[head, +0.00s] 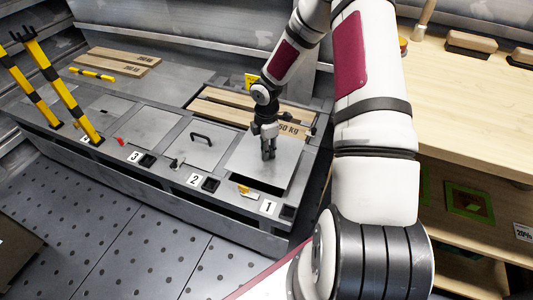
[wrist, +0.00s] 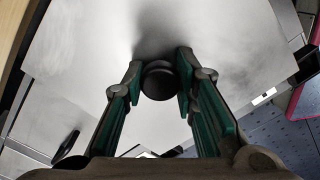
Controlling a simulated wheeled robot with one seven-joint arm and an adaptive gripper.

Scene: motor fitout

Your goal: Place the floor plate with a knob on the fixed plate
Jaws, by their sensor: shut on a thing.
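The floor plate with a knob is a pale grey square plate (head: 262,172) at bay 1, at the right end of the grey bench. It fills much of the wrist view (wrist: 230,55). My gripper (head: 268,157) points down at its middle. In the wrist view, my fingers are shut on its round dark knob (wrist: 158,82). A dark gap shows under the plate's front edge; how high it is raised I cannot tell. Bay 2 has a plate with a black bar handle (head: 201,138). Bay 3 has a plain plate (head: 150,127). Which plate is the fixed one is not marked.
Wooden boards (head: 235,108) lie behind bays 1 and 2, another stack (head: 118,60) at the back left. Yellow-black posts (head: 62,92) stand at the left. A wooden workbench (head: 470,110) is at the right. A small orange-tan piece (head: 245,191) sits by label 1.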

